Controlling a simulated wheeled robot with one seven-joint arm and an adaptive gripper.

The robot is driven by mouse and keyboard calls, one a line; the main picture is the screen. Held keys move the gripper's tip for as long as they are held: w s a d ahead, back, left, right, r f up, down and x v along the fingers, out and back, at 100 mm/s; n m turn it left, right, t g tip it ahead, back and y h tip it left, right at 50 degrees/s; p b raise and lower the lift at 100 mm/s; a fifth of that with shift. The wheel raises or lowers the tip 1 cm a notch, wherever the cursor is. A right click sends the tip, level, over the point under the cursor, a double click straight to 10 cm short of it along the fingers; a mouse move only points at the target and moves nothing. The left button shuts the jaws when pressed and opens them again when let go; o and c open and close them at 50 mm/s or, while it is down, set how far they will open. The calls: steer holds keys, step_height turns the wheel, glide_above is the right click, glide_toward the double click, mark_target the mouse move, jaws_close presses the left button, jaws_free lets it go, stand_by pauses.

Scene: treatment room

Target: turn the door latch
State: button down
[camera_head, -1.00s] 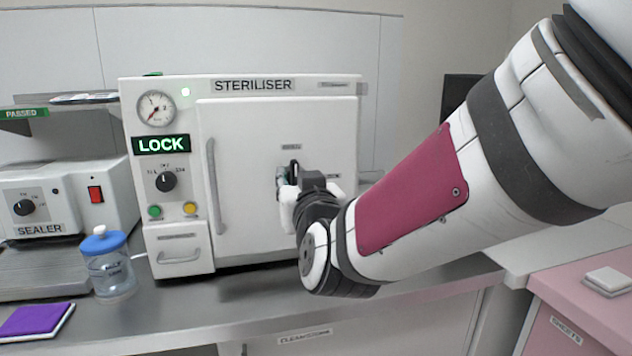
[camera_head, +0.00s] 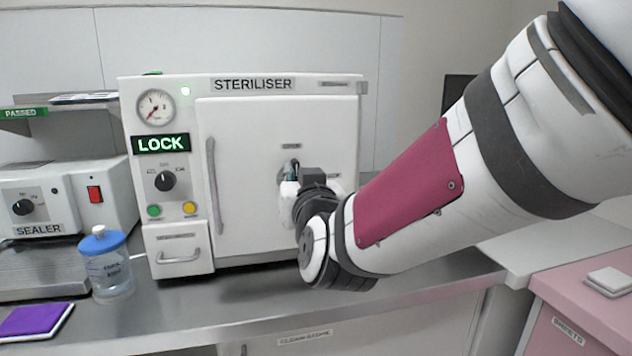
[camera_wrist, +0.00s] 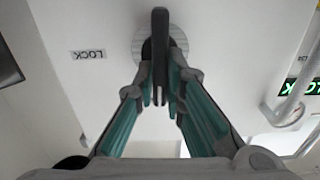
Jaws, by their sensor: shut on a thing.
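The steriliser (camera_head: 240,110) is a white box on the steel counter, with its door (camera_head: 255,135) closed and a lit green LOCK sign (camera_head: 161,144) on its front. The door latch is a dark lever on a round plate; in the wrist view the latch (camera_wrist: 160,50) stands out between my fingers. My gripper (camera_wrist: 163,95) is shut on the latch, with a teal finger on each side of it. In the head view my gripper (camera_head: 290,178) is at the middle of the door, and my wrist hides most of the latch.
A long vertical door handle (camera_head: 213,185) is left of the latch. A gauge (camera_head: 156,108), a knob (camera_head: 165,181) and buttons are on the left panel. A blue-lidded jar (camera_head: 108,268) and a purple pad (camera_head: 35,320) are on the counter at left, near the sealer (camera_head: 70,195).

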steer(key=shift+w+d+f+m+b, duration=0.1)
steer(key=shift+d+f+m+b, duration=0.15)
steer(key=shift+m+b, duration=2.7)
steer(key=shift+w+d+f+m+b, duration=0.1)
steer(key=shift+d+f+m+b, duration=0.1)
steer(key=shift+m+b, duration=2.75)
steer(key=shift+d+f+m+b, duration=0.15)
steer(key=shift+f+m+b, duration=0.1)
steer(key=shift+m+b, duration=2.7)
steer(key=c, duration=1.7)
jaws_free()
steer(key=shift+o, duration=0.2)
steer(key=v, duration=1.2)
